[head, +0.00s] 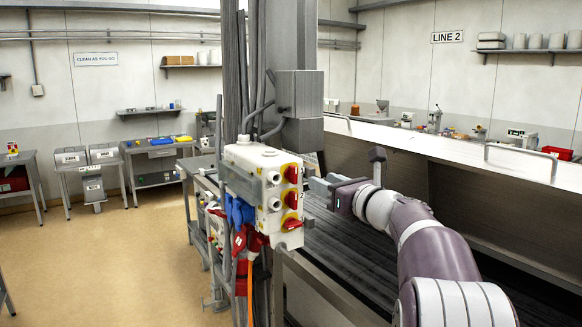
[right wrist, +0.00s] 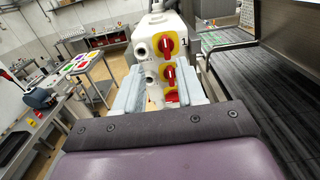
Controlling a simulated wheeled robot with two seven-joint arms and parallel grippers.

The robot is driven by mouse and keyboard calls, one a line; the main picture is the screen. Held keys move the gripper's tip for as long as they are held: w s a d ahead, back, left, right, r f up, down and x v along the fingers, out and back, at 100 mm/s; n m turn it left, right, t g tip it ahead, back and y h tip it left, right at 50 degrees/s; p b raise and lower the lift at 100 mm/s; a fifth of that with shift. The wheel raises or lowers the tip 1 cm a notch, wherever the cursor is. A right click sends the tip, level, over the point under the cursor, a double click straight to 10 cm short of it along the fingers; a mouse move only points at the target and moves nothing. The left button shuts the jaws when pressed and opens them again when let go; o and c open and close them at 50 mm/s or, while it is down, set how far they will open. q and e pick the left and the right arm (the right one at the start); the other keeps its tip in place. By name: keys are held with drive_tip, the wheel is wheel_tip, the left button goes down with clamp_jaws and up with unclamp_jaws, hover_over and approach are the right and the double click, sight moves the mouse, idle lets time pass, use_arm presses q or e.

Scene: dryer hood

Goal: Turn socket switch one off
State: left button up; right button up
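A white socket box (head: 262,188) is mounted on a grey post, with red rotary switches on yellow plates on its right face. The top switch (head: 291,173) is probably switch one; it also shows in the right wrist view (right wrist: 166,46). A middle switch (head: 291,199) and a bottom switch (head: 291,223) are below it. My right gripper (head: 318,187) is just right of that face, pointing at it. In the right wrist view its fingers (right wrist: 162,82) are apart, with the middle switch (right wrist: 168,75) showing between them. I cannot tell whether they touch anything. My left gripper is out of view.
Blue sockets (head: 240,211) and red plugs with cables hang under the box. A grey box (head: 298,95) sits above it on the post. A long dark conveyor bed (head: 345,245) lies behind my right arm. The floor at left is clear.

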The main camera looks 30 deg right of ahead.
sight(296, 172)
drive_tip(key=w+p, duration=0.1)
drive_tip(key=w, duration=0.3)
drive_tip(key=w+p, duration=0.2)
drive_tip(key=w, duration=0.2)
drive_tip(key=w+f+p, duration=0.1)
drive_tip(key=w+p, duration=0.1)
drive_tip(key=w, duration=0.2)
drive_tip(key=shift+w, duration=0.1)
drive_tip(key=shift+a+r, duration=0.1)
drive_tip(key=shift+r, duration=0.05)
drive_tip(key=shift+s+a+r, duration=0.1)
drive_tip(key=shift+s, duration=0.1)
drive_tip(key=shift+w+f, duration=0.2)
drive_tip(key=shift+w, duration=0.1)
drive_tip(key=shift+w+f, duration=0.1)
drive_tip(key=shift+w, duration=0.1)
drive_tip(key=c, duration=0.4)
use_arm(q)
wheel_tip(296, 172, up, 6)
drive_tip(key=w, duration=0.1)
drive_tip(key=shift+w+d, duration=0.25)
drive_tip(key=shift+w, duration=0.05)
use_arm(e)
clamp_jaws()
